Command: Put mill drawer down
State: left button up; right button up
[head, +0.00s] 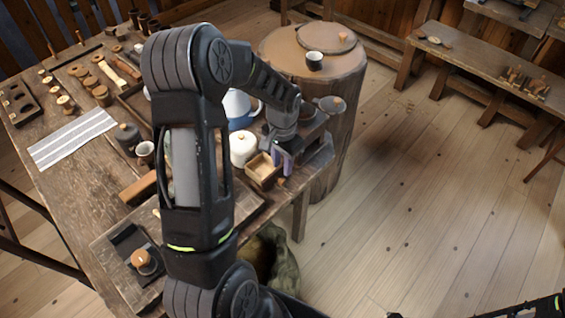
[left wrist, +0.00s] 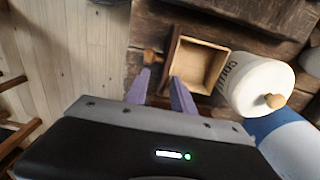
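The mill drawer (head: 263,170) is a small open wooden box with a round knob. It rests near the right edge of the workbench, beside a white lidded canister. In the left wrist view the drawer (left wrist: 199,65) looks empty, and its knob (left wrist: 151,57) points left. My left gripper (head: 284,160) is over the knob end of the drawer. In the left wrist view its two purple fingers (left wrist: 160,76) are apart, with nothing seen clamped between them. The tips are close to the knob and the drawer's near corner; whether they touch is unclear. My right gripper is out of view.
The white canister (head: 243,149) and a blue-and-white vessel (head: 238,108) stand close to the drawer. A round stump table (head: 345,75) with a dark cup (head: 314,61) is behind. A striped cloth (head: 72,138) and several turned pieces lie on the left.

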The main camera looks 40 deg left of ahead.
pick_arm(q)
jog(key=shift+r, duration=0.4)
notch_tip(320, 180, up, 11)
jog(key=b, duration=0.1)
jog(key=shift+r, duration=0.15)
dwell(0.4)
jog(key=s+d+f+h, duration=0.2)
jog(key=d+f+h, duration=0.1)
jog(key=d+f, duration=1.4)
jog(key=s+d+f+n+h, duration=0.1)
jog(key=s+d+f+n, duration=0.1)
jog(key=s+d+f, duration=1)
jog(key=s+d, duration=0.1)
jog(key=s, duration=0.2)
jog(key=shift+s+d+f+n+t, duration=0.15)
jog(key=shift+s+d+n+t, duration=0.15)
jog(key=shift+n, duration=0.1)
